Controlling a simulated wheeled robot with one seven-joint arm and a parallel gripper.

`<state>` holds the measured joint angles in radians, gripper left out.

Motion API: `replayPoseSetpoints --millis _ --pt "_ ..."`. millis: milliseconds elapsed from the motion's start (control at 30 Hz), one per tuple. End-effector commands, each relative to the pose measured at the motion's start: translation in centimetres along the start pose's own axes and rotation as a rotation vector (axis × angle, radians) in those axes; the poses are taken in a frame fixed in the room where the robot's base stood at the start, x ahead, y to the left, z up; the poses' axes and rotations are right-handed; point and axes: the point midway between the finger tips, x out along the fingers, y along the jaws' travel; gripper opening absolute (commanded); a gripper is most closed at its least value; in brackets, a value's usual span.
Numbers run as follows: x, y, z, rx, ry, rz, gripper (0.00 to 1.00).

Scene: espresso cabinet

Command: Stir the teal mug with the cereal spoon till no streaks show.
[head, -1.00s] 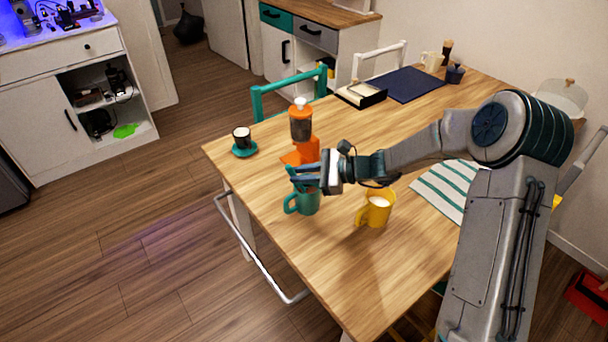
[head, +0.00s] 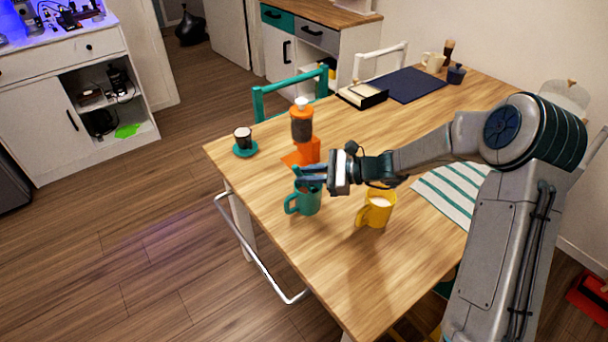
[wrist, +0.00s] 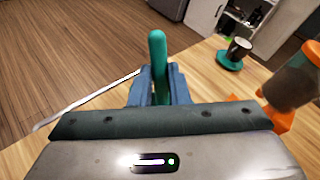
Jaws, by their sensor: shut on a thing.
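The teal mug (head: 309,204) stands upright on the wooden table, its handle to the left. My gripper (head: 302,176) is right over its rim in the head view. In the wrist view my gripper (wrist: 158,86) is shut on a teal handle, which I take for the cereal spoon (wrist: 157,52); it sticks up between the blue fingers. The spoon's lower end and the mug's contents are hidden, so I cannot tell how deep the spoon is or whether streaks show.
A yellow mug (head: 377,212) with pale contents stands close to the right. A dark cup (head: 242,136) sits on a teal saucer (head: 254,150) at the table's left edge. The table front is clear.

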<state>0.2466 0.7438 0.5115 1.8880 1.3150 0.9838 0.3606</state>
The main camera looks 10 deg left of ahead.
Motion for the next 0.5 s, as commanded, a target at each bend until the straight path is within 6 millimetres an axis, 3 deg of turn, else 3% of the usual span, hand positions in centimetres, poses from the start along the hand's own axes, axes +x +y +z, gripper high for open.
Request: replayPoseSetpoints --millis 500 --pt "0.72 0.44 0.72 -0.001 -0.002 0.004 0.00"
